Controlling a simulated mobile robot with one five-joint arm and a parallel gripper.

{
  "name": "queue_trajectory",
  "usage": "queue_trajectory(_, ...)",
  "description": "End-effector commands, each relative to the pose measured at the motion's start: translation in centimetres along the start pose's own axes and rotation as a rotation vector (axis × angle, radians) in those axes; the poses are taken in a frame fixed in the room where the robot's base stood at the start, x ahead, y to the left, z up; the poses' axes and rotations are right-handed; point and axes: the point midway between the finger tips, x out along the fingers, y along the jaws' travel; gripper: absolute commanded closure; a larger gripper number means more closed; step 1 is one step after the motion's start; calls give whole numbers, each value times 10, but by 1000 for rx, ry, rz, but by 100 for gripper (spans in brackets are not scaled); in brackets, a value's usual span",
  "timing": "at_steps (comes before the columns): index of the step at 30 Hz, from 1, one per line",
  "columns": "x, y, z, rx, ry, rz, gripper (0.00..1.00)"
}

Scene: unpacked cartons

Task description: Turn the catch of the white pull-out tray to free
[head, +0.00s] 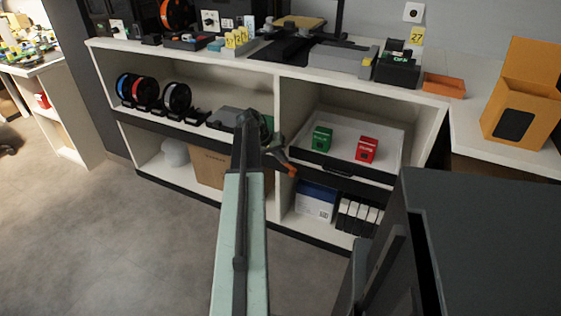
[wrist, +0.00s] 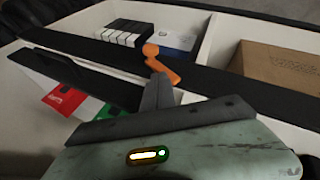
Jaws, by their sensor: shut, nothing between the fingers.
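The white pull-out tray (head: 386,137) sits in the right shelf bay, with a dark front and a dark handle. A green box (head: 321,138) and a red box (head: 367,149) lie in it. The orange catch (head: 289,169) is at the tray's left front, by the shelf divider. In the wrist view the catch (wrist: 152,53) shows a round end and a bent arm across the dark front strip. My gripper (head: 276,152) is shut and empty, its fingertips (wrist: 157,79) close beside the catch's arm. I cannot tell whether they touch it.
Below the tray stand a blue-and-white box (head: 315,201) and several white binders (head: 357,217). A brown carton (head: 207,170) is in the lower left bay. Filament spools (head: 145,92) stand on the left shelf. The floor (head: 110,245) at the left is clear.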

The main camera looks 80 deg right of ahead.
Motion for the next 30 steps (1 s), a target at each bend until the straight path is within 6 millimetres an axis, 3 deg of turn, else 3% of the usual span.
queue_trajectory(9, 10, 14, -2, 23, -13, 5, 100)
queue_trajectory(20, 12, 17, -2, 27, -14, 5, 100)
queue_trajectory(30, -2, 24, -6, 27, -14, 5, 100)
